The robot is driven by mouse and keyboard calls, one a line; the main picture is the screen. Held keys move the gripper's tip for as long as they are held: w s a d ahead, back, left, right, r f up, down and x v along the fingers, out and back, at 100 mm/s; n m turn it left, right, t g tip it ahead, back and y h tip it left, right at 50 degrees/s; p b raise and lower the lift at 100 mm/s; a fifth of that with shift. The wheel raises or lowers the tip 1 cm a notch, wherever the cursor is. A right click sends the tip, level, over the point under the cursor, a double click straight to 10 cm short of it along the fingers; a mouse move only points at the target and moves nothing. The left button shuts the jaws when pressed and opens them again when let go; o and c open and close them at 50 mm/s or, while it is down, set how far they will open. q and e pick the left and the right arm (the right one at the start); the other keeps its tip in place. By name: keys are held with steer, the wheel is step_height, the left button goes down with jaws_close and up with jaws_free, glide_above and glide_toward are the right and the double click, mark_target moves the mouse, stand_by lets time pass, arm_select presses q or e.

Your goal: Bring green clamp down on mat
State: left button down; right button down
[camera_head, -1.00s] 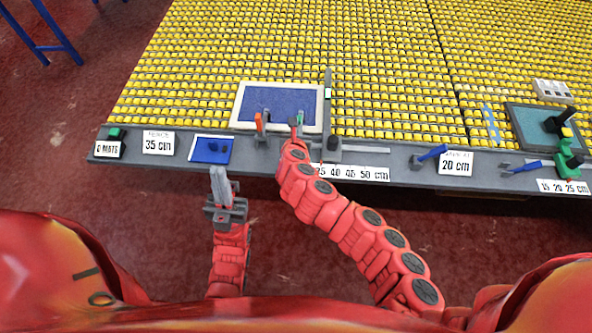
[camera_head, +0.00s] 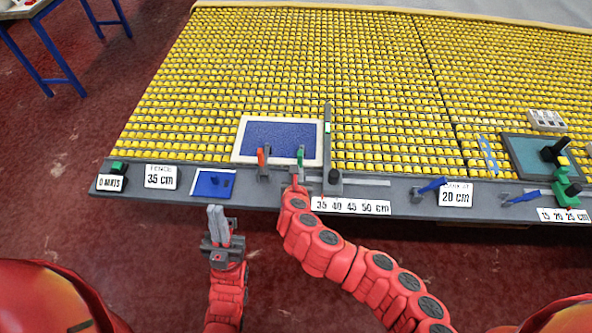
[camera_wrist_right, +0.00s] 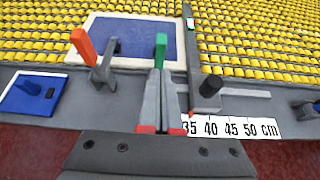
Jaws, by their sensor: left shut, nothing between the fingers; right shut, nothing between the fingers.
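The blue mat (camera_head: 278,133) with a cream border lies at the table's front; it also shows in the right wrist view (camera_wrist_right: 125,32). The green clamp (camera_head: 301,155) stands at the mat's front edge, its green handle (camera_wrist_right: 161,48) pointing up. An orange-handled clamp (camera_wrist_right: 84,48) stands to its left. My right gripper (camera_wrist_right: 159,78) is shut and empty just in front of the green handle and hides the clamp's lower part. I cannot tell whether they touch. My left gripper (camera_head: 217,212) is shut and empty, in front of the table edge.
A grey upright bar (camera_head: 327,125) runs along the mat's right side, with a black knob (camera_wrist_right: 211,86) near its front. A small blue plate (camera_head: 213,183) lies to the left. Blue levers (camera_head: 431,186) sit further right. Rows of yellow pieces (camera_head: 390,90) cover the table behind.

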steer(key=w+r+b+v, duration=0.1)
steer(key=b+v, duration=0.1)
steer(key=v, duration=0.7)
steer(key=shift+r, duration=0.45)
steer(key=shift+s, duration=0.15)
